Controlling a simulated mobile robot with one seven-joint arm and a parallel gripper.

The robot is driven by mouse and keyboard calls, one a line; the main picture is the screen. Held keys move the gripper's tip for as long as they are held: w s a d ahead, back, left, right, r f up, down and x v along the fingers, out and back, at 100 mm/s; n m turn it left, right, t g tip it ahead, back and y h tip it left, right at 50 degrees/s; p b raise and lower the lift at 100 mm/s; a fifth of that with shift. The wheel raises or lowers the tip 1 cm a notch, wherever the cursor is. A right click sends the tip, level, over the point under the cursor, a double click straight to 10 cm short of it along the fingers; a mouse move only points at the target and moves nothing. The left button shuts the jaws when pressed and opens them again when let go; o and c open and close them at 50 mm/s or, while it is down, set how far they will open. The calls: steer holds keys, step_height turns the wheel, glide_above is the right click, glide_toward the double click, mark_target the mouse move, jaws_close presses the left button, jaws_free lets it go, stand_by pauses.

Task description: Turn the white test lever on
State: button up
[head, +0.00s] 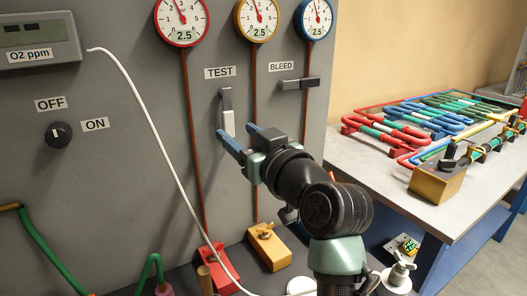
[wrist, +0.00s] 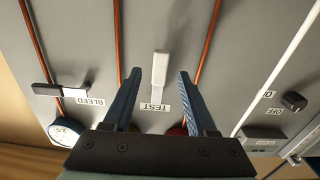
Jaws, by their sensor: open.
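The test lever (head: 228,121) hangs vertically on the grey panel in the head view, below the TEST label (head: 219,72). Its lower part is white and its upper part is dark grey. My gripper (head: 235,131) is just below and in front of the lever, its blue fingers pointing at the panel. In the wrist view, which shows the panel upside down, the white lever (wrist: 160,70) lies between the two open fingers (wrist: 156,76), with a gap on each side. No contact shows, and the depth between fingertips and lever is unclear.
The bleed lever (head: 300,84) is horizontal, right of the test lever. Copper pipes (head: 254,110) run down the panel, and a white hose (head: 150,125) hangs at left. A black OFF/ON knob (head: 58,135) is farther left. A table (head: 365,155) with coloured coils stands at right.

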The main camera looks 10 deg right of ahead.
steer(key=v, duration=1)
steer(key=shift+s, duration=0.1)
